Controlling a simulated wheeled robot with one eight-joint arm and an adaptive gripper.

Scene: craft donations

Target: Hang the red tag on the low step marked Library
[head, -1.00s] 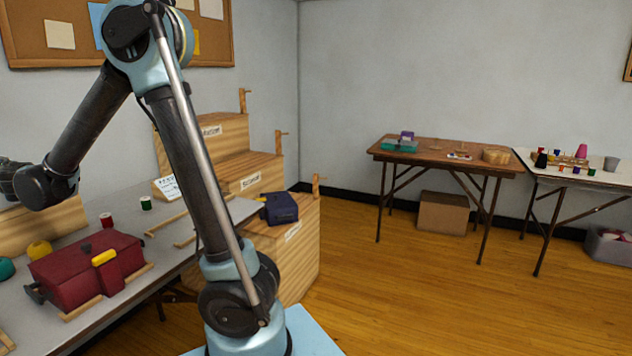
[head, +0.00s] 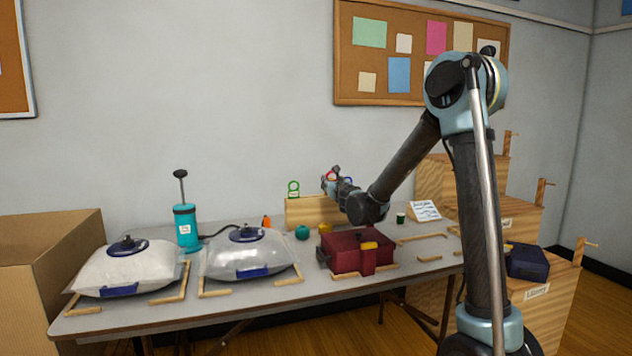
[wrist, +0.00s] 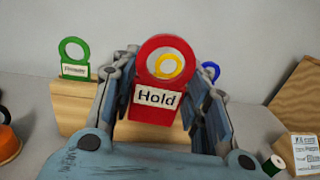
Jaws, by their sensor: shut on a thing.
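The red tag (wrist: 163,102) has a ring top and a white label reading "Hold". In the wrist view it stands upright between the fingers of my gripper (wrist: 162,110), which is shut on it. In the head view my gripper (head: 333,182) is at the wooden tag block (head: 305,212) at the back of the table; I cannot tell whether the tag is clear of the block. The low step (head: 555,315), marked Library on its label (head: 537,292), is at the lower right, with a wooden peg (head: 580,246). A dark blue case (head: 527,262) sits on this step.
A green tag (head: 293,188) stands on the block; yellow and blue rings show behind the red one. A dark red case (head: 355,250), clear bags (head: 250,256) and a teal pump (head: 186,227) occupy the table. Higher steps rise behind Library. A cardboard box (head: 50,260) is at left.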

